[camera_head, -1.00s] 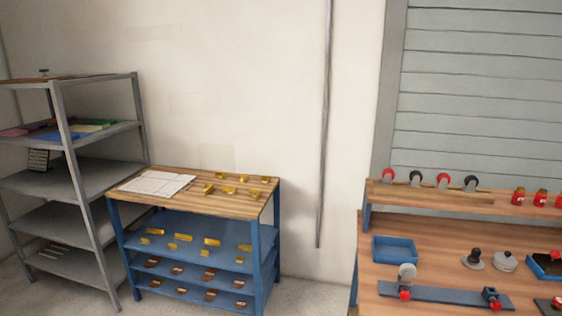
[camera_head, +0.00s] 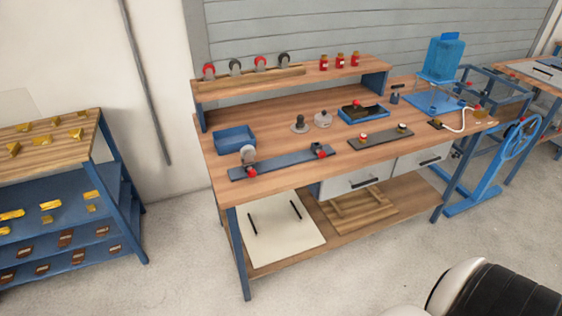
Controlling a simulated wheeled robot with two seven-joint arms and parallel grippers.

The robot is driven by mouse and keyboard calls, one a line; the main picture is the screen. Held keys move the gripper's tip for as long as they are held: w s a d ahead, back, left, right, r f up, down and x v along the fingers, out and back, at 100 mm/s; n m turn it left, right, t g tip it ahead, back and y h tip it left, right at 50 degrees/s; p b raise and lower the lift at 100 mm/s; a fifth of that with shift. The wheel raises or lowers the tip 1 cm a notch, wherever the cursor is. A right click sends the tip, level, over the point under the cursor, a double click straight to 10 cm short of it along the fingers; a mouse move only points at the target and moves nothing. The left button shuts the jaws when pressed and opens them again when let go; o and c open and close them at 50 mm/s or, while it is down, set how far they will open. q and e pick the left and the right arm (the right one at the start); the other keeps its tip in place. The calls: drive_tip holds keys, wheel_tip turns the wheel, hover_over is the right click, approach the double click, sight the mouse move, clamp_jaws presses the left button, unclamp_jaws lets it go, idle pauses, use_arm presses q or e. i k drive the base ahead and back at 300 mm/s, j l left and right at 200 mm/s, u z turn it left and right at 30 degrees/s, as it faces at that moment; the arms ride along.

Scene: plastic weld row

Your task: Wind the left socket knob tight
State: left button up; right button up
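A long blue-grey plate (camera_head: 285,163) lies near the front left edge of the wooden workbench (camera_head: 290,185). A red knob (camera_head: 252,173) sits at its left end, beside an upright grey disc (camera_head: 248,154). Another red knob (camera_head: 323,154) sits on a dark block at its right end. I cannot tell how tight either knob is. A second, darker plate (camera_head: 382,139) to the right carries two small red-and-pale fittings. Neither of my grippers is in view.
A blue tray (camera_head: 235,140), a dark-knobbed disc (camera_head: 300,124) and a grey lidded pot (camera_head: 322,119) stand behind the plate. A raised shelf (camera_head: 290,84) holds rollers and red jars. A blue-framed rack (camera_head: 60,185) stands left, with clear floor between it and the bench.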

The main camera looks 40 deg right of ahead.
sight(252, 173)
drive_tip(key=z, duration=1.1)
drive_tip(key=i+j+z, duration=0.15)
drive_tip(key=j+z, duration=0.25)
drive_tip(key=i+j+z, duration=0.1)
drive_tip(key=z, duration=0.3)
drive_tip(key=j+z, duration=1.1)
drive_tip(key=z, duration=0.15)
drive_tip(key=k, duration=0.05)
